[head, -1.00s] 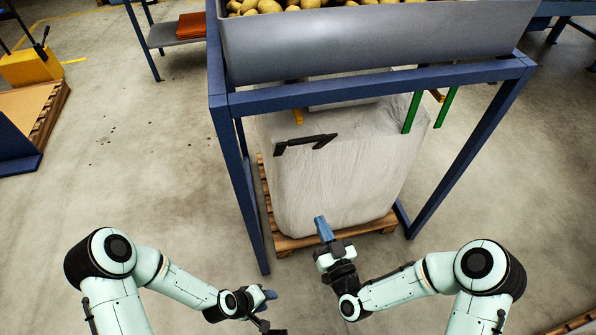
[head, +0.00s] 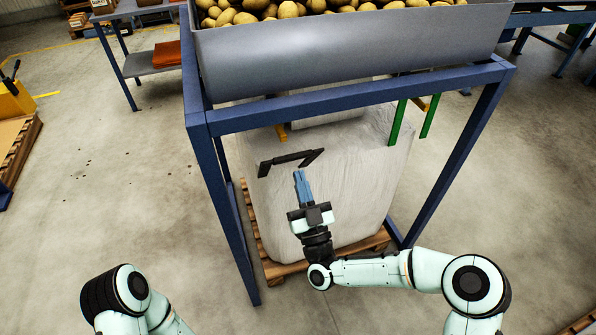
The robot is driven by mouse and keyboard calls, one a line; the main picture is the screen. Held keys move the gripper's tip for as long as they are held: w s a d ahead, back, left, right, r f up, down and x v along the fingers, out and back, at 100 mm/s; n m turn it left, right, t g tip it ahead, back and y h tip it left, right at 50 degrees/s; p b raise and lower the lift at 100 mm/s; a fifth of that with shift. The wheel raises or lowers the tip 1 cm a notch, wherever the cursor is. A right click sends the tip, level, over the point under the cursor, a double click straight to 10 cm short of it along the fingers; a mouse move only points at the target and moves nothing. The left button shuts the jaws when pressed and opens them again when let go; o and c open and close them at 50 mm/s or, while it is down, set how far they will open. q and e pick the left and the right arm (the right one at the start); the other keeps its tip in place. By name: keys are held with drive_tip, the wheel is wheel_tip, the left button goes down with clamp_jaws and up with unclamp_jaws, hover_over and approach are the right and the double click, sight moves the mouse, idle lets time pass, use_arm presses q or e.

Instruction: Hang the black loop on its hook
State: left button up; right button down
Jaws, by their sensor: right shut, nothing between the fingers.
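The black loop (head: 290,160) lies slack across the front upper-left part of the white bulk bag (head: 340,180). An orange-yellow hook (head: 282,132) shows under the blue frame beam, just above and apart from the loop. My right gripper (head: 299,174) is shut and empty in front of the bag, its blue fingers pointing up just below the loop. The fingertips look close to the loop, but I cannot tell the gap in depth. My left gripper is out of view; only part of my left arm shows at the lower left.
The blue frame (head: 345,97) surrounds the bag and carries a grey hopper (head: 340,50) of potatoes. The bag stands on a wooden pallet (head: 283,269).

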drive_tip(key=shift+x, duration=1.3)
